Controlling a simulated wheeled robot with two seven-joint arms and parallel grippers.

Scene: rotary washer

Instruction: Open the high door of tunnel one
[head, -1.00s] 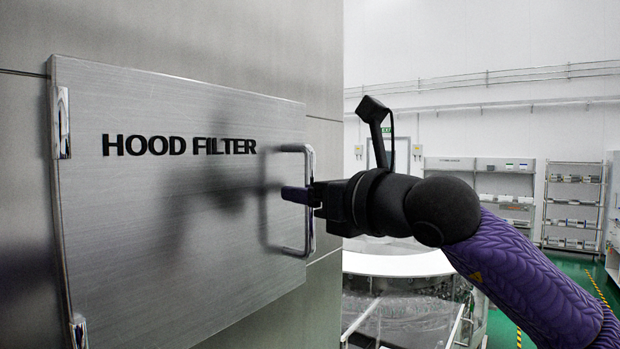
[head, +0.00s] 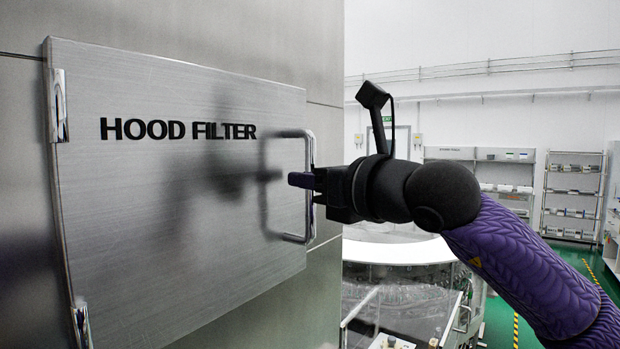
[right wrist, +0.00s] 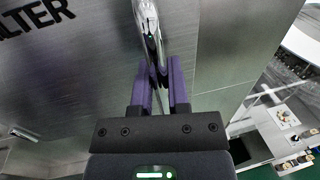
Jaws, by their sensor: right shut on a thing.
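A brushed-metal door (head: 180,240) marked "HOOD FILTER" fills the left of the head view, with hinges (head: 58,105) on its left edge. A chrome bar handle (head: 309,215) stands upright at its right edge. My right gripper (head: 303,182) comes in from the right and is shut on the handle's vertical bar. In the right wrist view the handle (right wrist: 148,25) runs down between the two purple fingers (right wrist: 160,85). My left gripper is not in view.
A grey metal wall (head: 230,40) surrounds the door. A round white-topped machine (head: 400,250) stands behind and below my right arm. Shelves (head: 572,195) stand far back at the right, with open green floor in front of them.

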